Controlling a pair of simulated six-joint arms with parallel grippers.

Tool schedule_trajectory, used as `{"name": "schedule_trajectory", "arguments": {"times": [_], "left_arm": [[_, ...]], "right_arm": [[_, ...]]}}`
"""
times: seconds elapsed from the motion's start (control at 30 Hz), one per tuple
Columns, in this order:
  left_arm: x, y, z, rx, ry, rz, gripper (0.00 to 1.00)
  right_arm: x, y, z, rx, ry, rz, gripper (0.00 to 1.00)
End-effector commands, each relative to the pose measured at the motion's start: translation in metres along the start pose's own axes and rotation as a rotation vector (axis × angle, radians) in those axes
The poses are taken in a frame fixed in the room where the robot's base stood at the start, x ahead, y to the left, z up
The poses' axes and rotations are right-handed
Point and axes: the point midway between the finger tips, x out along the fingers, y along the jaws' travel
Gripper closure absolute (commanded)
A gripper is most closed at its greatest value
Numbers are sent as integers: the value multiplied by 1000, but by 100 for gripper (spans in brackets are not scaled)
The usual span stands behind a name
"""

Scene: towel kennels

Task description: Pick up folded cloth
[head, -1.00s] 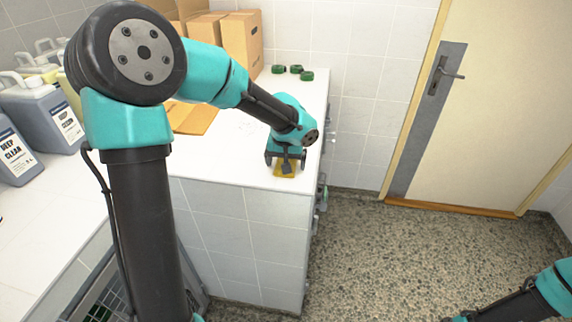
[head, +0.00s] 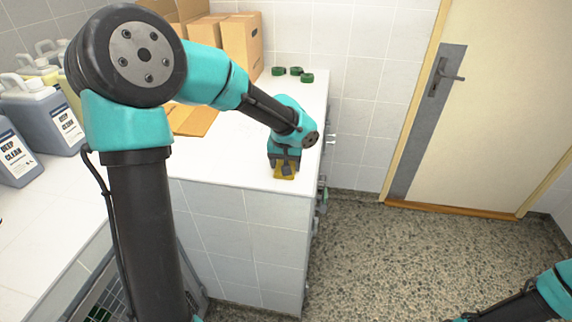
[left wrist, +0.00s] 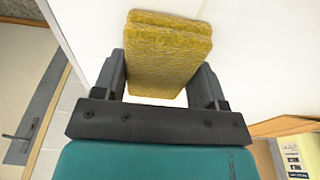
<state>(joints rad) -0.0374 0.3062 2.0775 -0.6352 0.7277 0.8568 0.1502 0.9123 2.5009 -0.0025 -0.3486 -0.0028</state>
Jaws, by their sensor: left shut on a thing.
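A small folded yellow cloth (left wrist: 165,52) lies on the white counter near its front right corner. It shows as layered, fuzzy yellow fabric in the left wrist view, and as a small yellow patch (head: 290,174) in the head view. My left gripper (head: 285,166) points down at it and is shut on it, with one finger on each side in the left wrist view (left wrist: 162,85). Part of the cloth is hidden by the gripper in the head view. My right arm shows at the lower right of the head view, but its fingertips are out of the frame.
The white counter (head: 235,165) has several green rolls (head: 295,71) at its back edge and cardboard boxes (head: 240,45) at the back. Blue-grey jugs (head: 45,115) stand at the left. The counter drops to a speckled floor (head: 400,260) on the right.

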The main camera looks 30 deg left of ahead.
Motion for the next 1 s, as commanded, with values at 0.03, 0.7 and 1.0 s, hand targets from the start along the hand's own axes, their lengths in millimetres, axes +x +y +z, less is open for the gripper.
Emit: {"name": "schedule_trajectory", "arguments": {"times": [0.03,0.7,1.0], "left_arm": [[-1,0,0,0,1,0,58],[-42,6,25,3,0,0,58],[-59,18,90,5,2,2,58]], "right_arm": [[0,0,0,0,0,0,57],[0,0,0,0,0,0,57],[0,0,0,0,0,0,57]]}}
